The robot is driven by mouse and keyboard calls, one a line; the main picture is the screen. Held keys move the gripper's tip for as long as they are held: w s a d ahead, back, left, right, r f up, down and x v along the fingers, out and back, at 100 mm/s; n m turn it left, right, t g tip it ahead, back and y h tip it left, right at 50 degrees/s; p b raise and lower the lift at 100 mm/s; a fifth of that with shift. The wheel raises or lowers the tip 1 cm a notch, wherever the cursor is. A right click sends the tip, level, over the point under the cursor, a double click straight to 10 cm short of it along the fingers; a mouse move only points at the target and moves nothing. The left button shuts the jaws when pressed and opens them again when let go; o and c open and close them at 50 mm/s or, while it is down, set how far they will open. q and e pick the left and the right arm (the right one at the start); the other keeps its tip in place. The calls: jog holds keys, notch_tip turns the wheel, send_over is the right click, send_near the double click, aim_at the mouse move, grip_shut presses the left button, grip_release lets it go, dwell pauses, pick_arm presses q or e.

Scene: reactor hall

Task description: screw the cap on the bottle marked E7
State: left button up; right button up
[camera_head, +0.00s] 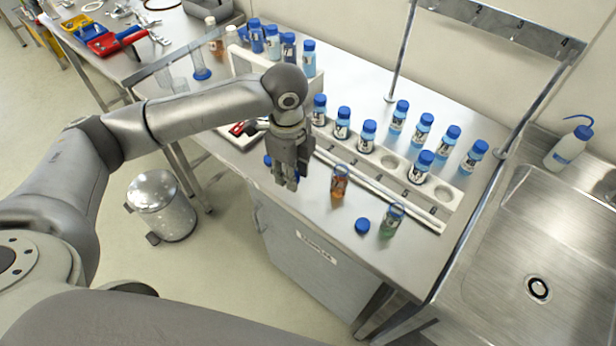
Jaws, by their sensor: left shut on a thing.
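My left gripper (287,182) points down over the front of the bench. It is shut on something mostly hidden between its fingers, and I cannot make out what. An open bottle with orange liquid (340,184) stands upright right of the gripper. An open bottle with green liquid (391,221) stands nearer the front edge. A loose blue cap (362,226) lies left of the green bottle. Another blue cap-like piece (267,160) shows partly behind the gripper. The labels are too small to read, so I cannot tell which bottle is E7. My right gripper is out of view.
A white rack (444,195) holds several blue-capped bottles behind the open ones. More capped bottles (272,42) stand at the back left. A sink (540,250) with a wash bottle (567,148) is at the right. A metal bin (160,205) stands on the floor.

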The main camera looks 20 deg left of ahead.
pick_arm(q)
jog(key=s+a+r+b, duration=0.1)
jog(key=s+a+r, duration=0.2)
jog(key=s, duration=0.3)
jog(key=shift+s+a, duration=0.3)
jog(key=shift+a, duration=0.25)
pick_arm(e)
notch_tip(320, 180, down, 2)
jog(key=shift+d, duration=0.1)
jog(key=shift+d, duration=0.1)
pick_arm(q)
jog(key=s+d+f+n+b, duration=0.1)
jog(key=s+f+n, duration=0.2)
jog(key=f+n, duration=0.5)
jog(key=s+d+f+n+b, duration=0.2)
jog(key=f+n, duration=0.6)
jog(key=n, duration=0.4)
jog(key=shift+s+d, duration=0.25)
jog(key=shift+s, duration=0.3)
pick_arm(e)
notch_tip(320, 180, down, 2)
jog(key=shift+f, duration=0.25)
pick_arm(q)
jog(key=shift+a, duration=0.1)
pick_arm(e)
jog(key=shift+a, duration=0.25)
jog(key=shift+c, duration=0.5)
